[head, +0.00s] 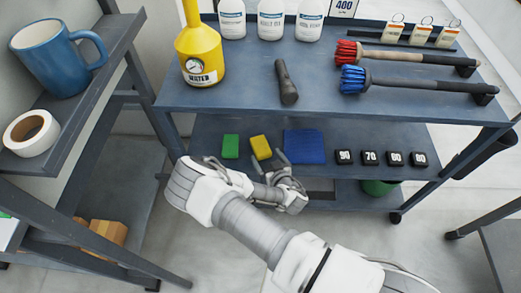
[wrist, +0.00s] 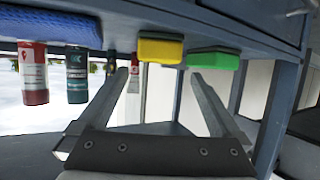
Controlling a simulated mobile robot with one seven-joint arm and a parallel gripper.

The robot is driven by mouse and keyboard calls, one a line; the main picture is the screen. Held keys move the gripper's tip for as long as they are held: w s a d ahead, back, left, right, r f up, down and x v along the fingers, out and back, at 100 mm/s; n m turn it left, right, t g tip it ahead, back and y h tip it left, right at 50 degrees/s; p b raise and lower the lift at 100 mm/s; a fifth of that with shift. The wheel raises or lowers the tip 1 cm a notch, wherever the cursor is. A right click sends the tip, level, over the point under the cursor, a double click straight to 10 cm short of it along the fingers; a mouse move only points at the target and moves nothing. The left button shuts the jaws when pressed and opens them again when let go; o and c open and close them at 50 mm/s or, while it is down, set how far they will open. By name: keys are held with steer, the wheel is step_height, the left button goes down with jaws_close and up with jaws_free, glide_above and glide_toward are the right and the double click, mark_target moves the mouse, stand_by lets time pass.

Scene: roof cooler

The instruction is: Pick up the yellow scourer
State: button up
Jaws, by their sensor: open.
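The yellow scourer (head: 260,147) lies on the lower shelf of the blue-grey rack, between a green scourer (head: 230,146) and a blue cloth (head: 304,146). My gripper (head: 279,161) is open and empty at the front of this shelf, just in front of the yellow scourer. In the wrist view, the yellow scourer (wrist: 160,48) shows its green layer. It appears ahead of and between the open fingertips of my gripper (wrist: 162,73), with no visible contact. The green scourer (wrist: 214,60) is beside the right finger.
Several black numbered blocks (head: 370,157) stand right of the cloth. The upper shelf (head: 240,97) overhangs the scourers and holds a yellow jug (head: 200,50), a torch (head: 286,82) and brushes (head: 410,55). A side rack with a blue mug (head: 55,58) stands left.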

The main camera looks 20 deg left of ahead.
mark_target(261, 147)
steer(key=b+x, duration=0.2)
steer(key=x, duration=0.6)
steer(key=shift+w+d+b, duration=0.1)
steer(key=shift+b, duration=0.3)
steer(key=c, duration=1.4)
